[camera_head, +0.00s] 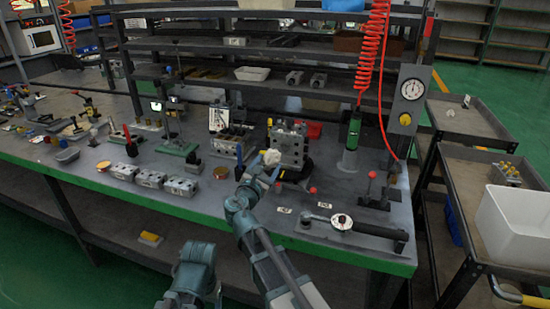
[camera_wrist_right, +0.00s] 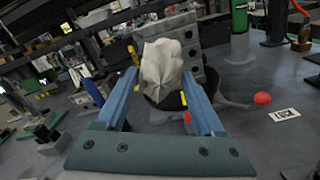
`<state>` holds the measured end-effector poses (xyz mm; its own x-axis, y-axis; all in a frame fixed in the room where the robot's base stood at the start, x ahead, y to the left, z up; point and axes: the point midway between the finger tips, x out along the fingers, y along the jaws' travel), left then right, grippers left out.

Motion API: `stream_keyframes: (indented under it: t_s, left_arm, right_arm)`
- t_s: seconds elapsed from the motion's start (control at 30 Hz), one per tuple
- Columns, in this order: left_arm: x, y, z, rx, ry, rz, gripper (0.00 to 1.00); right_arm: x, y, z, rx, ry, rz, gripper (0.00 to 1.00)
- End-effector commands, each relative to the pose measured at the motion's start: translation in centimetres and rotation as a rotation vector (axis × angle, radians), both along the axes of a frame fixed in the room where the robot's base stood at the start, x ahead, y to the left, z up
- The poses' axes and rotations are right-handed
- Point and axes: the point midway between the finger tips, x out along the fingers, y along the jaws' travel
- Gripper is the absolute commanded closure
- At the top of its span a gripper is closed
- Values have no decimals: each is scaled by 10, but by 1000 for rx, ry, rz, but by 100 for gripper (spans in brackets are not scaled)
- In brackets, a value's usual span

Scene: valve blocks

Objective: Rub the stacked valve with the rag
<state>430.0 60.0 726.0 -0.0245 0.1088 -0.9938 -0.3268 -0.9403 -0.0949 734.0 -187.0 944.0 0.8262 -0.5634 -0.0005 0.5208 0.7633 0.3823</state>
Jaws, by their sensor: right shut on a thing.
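The stacked valve (camera_head: 291,140), a grey block with rows of ports, stands upright on a dark base near the middle of the bench. My right gripper (camera_head: 262,164) is shut on a crumpled cream rag (camera_head: 271,157) at the valve's lower left front. In the right wrist view the rag (camera_wrist_right: 162,70) sits between the blue fingertips and hides part of the valve (camera_wrist_right: 193,42) behind it. The rag looks very close to the valve face; I cannot tell whether they touch. My left gripper does not show.
Several small valve blocks (camera_head: 151,178) line the front left. Another valve block (camera_head: 231,141) stands left of the stack. A torque wrench (camera_head: 355,225) lies at the front right. A green air tool (camera_head: 353,131) hangs on a red coiled hose (camera_head: 369,47). A cart (camera_head: 465,160) stands right.

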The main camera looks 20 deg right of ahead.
Motion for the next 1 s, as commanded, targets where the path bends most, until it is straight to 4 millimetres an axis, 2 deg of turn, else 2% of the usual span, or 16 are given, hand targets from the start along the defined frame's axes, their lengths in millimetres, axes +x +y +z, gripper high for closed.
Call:
stream_keyframes:
  t_s: [0.27,0.7,1.0]
  left_arm:
    - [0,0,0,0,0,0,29]
    - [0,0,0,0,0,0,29]
    - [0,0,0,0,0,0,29]
  right_arm:
    - [14,-8,0,0,0,-2,74]
    - [52,-34,0,0,0,-2,74]
    - [60,-41,0,0,0,-1,75]
